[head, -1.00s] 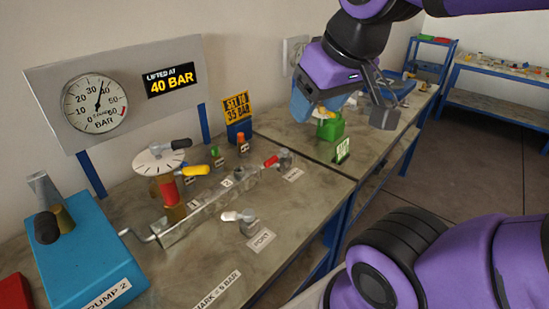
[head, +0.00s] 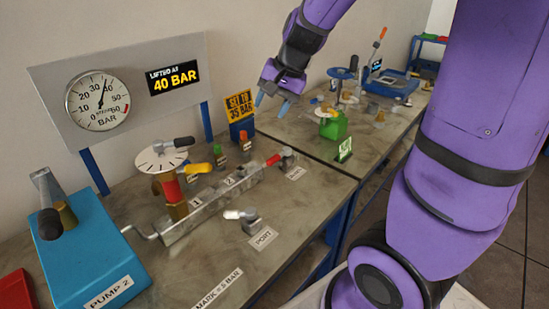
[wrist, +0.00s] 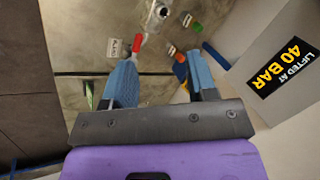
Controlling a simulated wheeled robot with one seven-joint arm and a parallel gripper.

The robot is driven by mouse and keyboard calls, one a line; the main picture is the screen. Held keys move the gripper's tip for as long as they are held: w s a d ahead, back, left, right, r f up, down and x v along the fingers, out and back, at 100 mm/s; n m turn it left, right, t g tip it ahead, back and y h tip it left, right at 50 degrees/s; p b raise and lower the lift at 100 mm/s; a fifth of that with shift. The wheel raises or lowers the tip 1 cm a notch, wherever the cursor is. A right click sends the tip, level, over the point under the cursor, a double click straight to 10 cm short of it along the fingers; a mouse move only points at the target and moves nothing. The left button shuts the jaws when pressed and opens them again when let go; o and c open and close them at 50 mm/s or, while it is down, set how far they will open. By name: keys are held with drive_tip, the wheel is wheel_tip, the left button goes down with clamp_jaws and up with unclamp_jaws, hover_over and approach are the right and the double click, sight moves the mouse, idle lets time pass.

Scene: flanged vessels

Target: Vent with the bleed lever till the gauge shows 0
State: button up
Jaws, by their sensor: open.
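The round pressure gauge (head: 98,101) on the grey board has its needle between 30 and 40. A red-handled lever (head: 273,160) sits at the right end of the metal manifold (head: 212,205); its small label (head: 296,173) is too blurred to read for certain. This red lever also shows in the wrist view (wrist: 136,43), ahead of the fingers. A white-handled lever (head: 240,214) stands by the PORT label. My gripper (head: 271,103) is open and empty, in the air above the back of the bench; its blue fingers also show in the wrist view (wrist: 160,62).
A sign reads LIFTED AT 40 BAR (head: 174,78). A yellow-handled lever (head: 197,168) and a white dial disc (head: 162,158) stand left. The blue PUMP 2 box (head: 85,255) is at front left. A green block (head: 334,127) stands right of my gripper.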

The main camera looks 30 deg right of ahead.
drive_tip(key=w+d+f+m, duration=0.3)
drive_tip(key=w+d+f, duration=0.1)
drive_tip(key=w+f, duration=0.25)
drive_tip(key=m+g+h, duration=0.1)
drive_tip(key=m+h, duration=0.1)
drive_tip(key=m, duration=0.2)
approach(274, 157)
drive_tip(key=x, duration=1)
drive_tip(key=shift+s, duration=0.1)
clamp_jaws()
